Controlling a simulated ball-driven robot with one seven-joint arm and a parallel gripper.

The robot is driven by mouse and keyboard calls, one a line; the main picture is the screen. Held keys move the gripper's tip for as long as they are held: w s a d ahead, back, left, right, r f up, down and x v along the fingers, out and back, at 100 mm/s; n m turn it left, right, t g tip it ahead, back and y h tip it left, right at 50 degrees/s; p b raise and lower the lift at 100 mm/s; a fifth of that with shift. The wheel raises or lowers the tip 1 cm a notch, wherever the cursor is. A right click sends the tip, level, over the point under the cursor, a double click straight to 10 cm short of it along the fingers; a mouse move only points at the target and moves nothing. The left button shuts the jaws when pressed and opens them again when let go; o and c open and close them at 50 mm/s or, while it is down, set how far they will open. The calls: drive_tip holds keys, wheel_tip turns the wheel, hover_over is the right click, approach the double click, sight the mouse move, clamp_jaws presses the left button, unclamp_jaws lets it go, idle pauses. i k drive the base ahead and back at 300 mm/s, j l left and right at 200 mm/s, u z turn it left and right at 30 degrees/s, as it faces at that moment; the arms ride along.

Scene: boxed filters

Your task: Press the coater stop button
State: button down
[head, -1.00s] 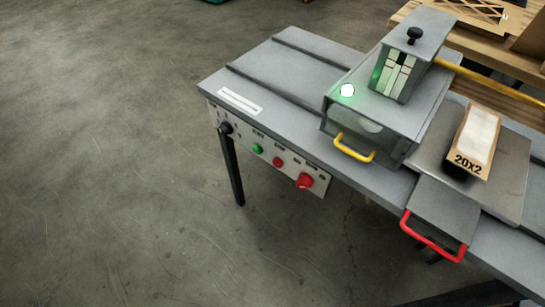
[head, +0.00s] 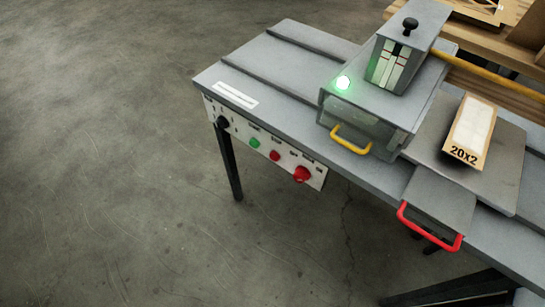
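The coater (head: 385,88) is a grey box on a grey metal table in the head view, with a yellow handle on its front and a lamp (head: 343,82) glowing green on top. A white control panel (head: 233,129) hangs on the table's front edge. It carries a black knob (head: 222,123), a green button (head: 255,143), a small red button (head: 275,155) and a larger red button (head: 302,174). The panel labels are too small to read. My gripper is not in view.
A box marked 20X2 (head: 474,128) lies on a grey plate right of the coater. A red handle (head: 430,228) sticks out at the table's front. Wooden items stand at the back right. The concrete floor (head: 110,170) left of the table is clear.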

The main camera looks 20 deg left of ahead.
sight(274, 155)
drive_tip(key=j+u, duration=0.2)
drive_tip(key=u, duration=0.2)
drive_tip(key=i+j+u, duration=0.15)
drive_tip(key=u, duration=0.2)
drive_tip(key=i+j+u, duration=0.1)
drive_tip(key=u, duration=0.3)
